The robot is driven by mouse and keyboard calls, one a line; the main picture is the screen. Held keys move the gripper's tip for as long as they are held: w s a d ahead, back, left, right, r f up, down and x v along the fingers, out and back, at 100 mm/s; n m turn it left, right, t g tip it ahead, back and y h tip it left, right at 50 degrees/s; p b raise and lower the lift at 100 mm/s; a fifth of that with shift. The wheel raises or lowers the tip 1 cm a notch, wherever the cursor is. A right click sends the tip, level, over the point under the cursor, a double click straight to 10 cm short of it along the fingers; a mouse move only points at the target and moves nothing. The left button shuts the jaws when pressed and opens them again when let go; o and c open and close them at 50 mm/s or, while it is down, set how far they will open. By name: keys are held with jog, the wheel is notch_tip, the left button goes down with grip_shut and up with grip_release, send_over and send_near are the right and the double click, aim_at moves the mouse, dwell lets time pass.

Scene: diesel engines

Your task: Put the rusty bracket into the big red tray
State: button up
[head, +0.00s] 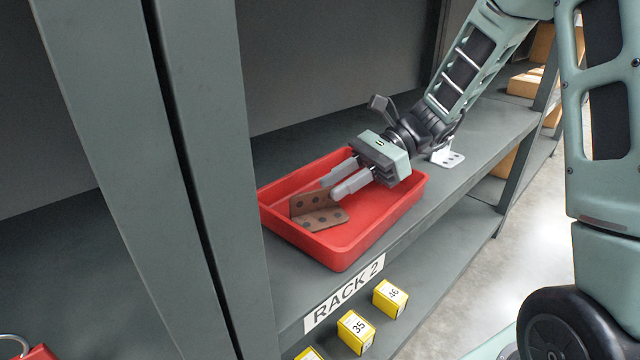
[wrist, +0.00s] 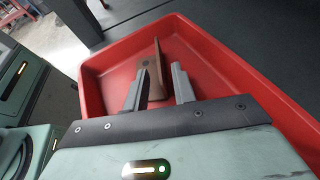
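The rusty bracket (head: 318,212) is a brown L-shaped piece with dark holes. It sits inside the big red tray (head: 345,256), toward its left end, with one plate low and the other standing up. My gripper (head: 341,184) reaches in over the tray from the upper right, its fingers pointing at the bracket. In the wrist view my gripper (wrist: 160,80) has its fingers spread apart, with gaps to the bracket (wrist: 157,62) seen between and beyond their tips. The tray (wrist: 95,95) surrounds them. The fingers partly hide the bracket in the wrist view.
The tray stands on a grey rack shelf, labelled RACK 2 (head: 344,293). A thick grey rack post (head: 205,160) rises left of it. A pale metal bracket (head: 447,158) lies on the shelf behind my gripper. Yellow numbered boxes (head: 356,331) are on the lower shelf.

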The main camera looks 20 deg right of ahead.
jog(key=p+v, duration=0.2)
jog(key=v, duration=0.4)
jog(key=shift+r, duration=0.2)
jog(key=shift+d, duration=0.35)
